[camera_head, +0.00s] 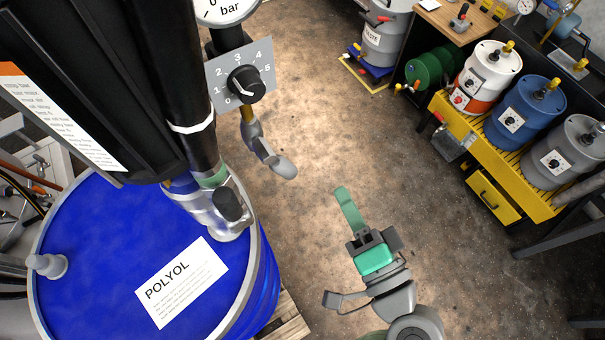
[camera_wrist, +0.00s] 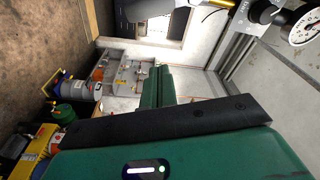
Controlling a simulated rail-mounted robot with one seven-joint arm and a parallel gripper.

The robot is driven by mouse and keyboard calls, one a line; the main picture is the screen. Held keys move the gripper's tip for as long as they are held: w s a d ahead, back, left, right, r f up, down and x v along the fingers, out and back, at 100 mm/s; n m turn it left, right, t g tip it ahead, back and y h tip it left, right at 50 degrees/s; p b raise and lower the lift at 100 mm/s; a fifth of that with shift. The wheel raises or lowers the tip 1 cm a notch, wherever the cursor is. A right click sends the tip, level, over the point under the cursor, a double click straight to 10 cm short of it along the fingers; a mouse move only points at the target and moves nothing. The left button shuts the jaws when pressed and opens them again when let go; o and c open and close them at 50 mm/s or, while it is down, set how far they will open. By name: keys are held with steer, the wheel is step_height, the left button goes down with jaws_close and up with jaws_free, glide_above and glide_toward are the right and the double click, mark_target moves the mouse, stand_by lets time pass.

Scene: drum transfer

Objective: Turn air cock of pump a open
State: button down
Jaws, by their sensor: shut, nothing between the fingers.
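The air cock (camera_head: 268,152) hangs below the regulator knob in the head view, with a brass body and a grey lever slanting down to the right. The regulator knob (camera_head: 245,83) sits on a grey plate numbered 0 to 5, under a round bar gauge (camera_head: 226,8). My gripper (camera_head: 343,193) is shut and empty, to the right of the lever and lower in the picture, apart from it. In the wrist view, my green gripper fingers (camera_wrist: 160,82) are together. A gauge (camera_wrist: 305,26) shows there at the top right, with fittings beside it; I cannot tell the lever among them.
A blue POLYOL drum (camera_head: 110,250) stands below the pump at left. Drums in white-orange (camera_head: 485,75), blue (camera_head: 525,108) and grey (camera_head: 568,150) stand on a yellow rack (camera_head: 480,190) at right. Open floor (camera_head: 330,90) lies between.

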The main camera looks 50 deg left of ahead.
mark_target(280, 165)
steer(key=f+p+x, duration=0.1)
steer(key=p+x, duration=0.1)
steer(key=x, duration=0.9)
steer(key=s, duration=0.2)
steer(key=s+d+p, duration=0.1)
steer(key=s, duration=0.1)
steer(key=shift+f, duration=0.2)
steer(key=shift+a, duration=0.1)
